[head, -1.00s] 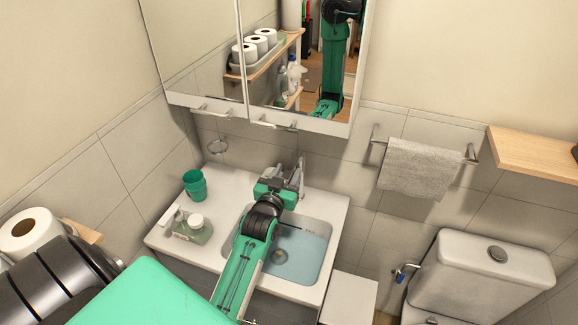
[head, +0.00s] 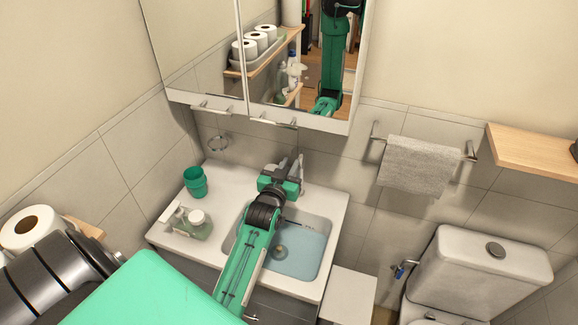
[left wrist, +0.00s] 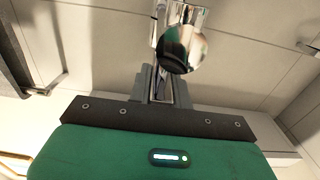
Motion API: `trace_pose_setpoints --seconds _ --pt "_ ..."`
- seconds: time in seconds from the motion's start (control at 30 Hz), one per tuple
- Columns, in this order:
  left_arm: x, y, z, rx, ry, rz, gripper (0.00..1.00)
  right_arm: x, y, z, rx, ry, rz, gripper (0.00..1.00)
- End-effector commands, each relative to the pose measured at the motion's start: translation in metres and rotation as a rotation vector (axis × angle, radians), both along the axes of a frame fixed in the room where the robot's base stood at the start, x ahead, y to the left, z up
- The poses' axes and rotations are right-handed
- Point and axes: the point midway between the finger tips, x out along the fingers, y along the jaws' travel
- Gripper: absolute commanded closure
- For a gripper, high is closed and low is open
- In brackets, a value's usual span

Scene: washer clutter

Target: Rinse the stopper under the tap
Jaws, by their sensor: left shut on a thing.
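The chrome tap (head: 301,166) stands at the back edge of the sink (head: 331,262). My left gripper (head: 277,167) is at the tap, over the back of the basin. In the left wrist view, its fingers (left wrist: 165,85) are close together, with their tips against the shiny chrome tap (left wrist: 184,40). They appear shut on part of the tap; the exact contact is hard to see. A small brownish round thing (head: 279,251), perhaps the stopper, lies at the bottom of the basin under bluish water. My arm covers the basin's left part. My right gripper is not in view.
A green cup (head: 195,182) and a soap tray with small bottles (head: 192,223) stand on the counter left of the sink. The mirror cabinet (head: 300,60) hangs above. A towel (head: 430,165) and the toilet (head: 480,265) are at the right.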

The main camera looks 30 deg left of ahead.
Motion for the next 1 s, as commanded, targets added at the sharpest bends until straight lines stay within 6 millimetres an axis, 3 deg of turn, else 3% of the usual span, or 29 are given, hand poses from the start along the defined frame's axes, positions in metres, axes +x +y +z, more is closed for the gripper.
trace_pose_setpoints --seconds 0.2,0.5,0.53,0.6,1.0 --pt "0.007 0.002 0.018 0.002 -0.007 0.000 1.00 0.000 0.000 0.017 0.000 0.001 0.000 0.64" --pt "0.008 0.002 0.018 0.003 -0.013 0.000 1.00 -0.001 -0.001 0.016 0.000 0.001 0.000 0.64" --pt "0.008 0.002 0.018 0.003 -0.012 0.000 0.74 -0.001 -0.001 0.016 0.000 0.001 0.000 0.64" --pt "0.008 0.002 0.017 0.002 -0.010 0.000 0.61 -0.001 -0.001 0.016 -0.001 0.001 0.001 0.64" --pt "0.002 0.000 0.013 0.001 -0.004 0.000 0.58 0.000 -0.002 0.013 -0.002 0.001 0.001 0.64"
